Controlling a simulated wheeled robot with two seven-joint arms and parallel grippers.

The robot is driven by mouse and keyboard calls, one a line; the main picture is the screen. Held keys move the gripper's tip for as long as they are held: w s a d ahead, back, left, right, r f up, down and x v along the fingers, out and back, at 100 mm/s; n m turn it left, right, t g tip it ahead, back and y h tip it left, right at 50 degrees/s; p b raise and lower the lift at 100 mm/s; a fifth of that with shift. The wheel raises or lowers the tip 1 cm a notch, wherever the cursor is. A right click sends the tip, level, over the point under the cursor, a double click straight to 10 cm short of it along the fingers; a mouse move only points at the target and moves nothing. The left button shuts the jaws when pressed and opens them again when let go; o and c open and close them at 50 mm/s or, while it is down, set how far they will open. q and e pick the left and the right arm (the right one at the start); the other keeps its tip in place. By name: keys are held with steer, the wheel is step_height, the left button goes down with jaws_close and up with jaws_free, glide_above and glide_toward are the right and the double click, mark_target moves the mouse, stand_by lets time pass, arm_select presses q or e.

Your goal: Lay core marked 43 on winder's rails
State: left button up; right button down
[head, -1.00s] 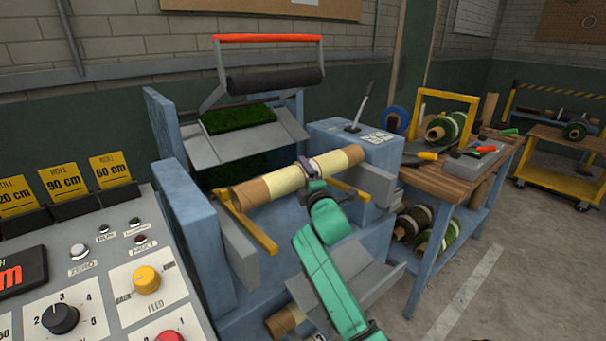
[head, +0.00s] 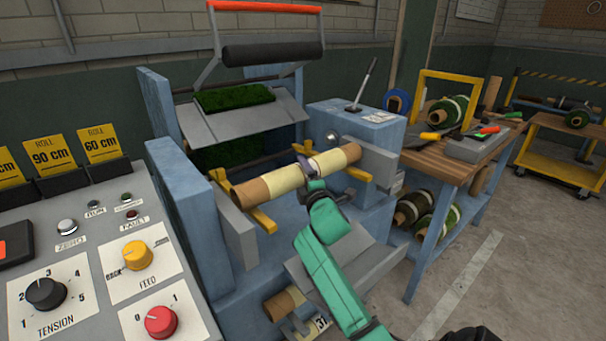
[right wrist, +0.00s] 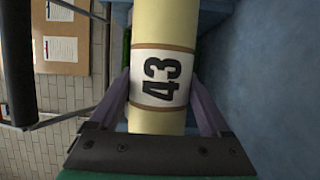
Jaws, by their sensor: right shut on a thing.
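The core marked 43 (head: 282,180) is a tan tube with a pale yellow middle; its number label shows in the right wrist view (right wrist: 160,78). My right gripper (head: 308,168) is shut around its middle, with a finger on each side in the right wrist view (right wrist: 162,100). The core lies crosswise at the blue winder (head: 185,215). Its left end is over the left yellow rail (head: 263,220) and its right end is near the right yellow rail (head: 359,174). I cannot tell whether it touches them. My left gripper is out of view.
Another core (head: 284,303), with a tag reading 31, sits low at the winder's front. A control panel (head: 190,270) stands at left. A wooden bench (head: 455,165) with turf rolls and tools stands at right. An orange-handled roller frame (head: 265,8) rises behind.

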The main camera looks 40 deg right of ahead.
jaws_free()
steer(key=shift+r, duration=0.1)
steer(key=shift+s, duration=0.1)
steer(key=shift+s+a, duration=0.15)
steer(key=shift+s, duration=0.05)
steer(key=b+v, duration=0.1)
steer(key=v, duration=1.3)
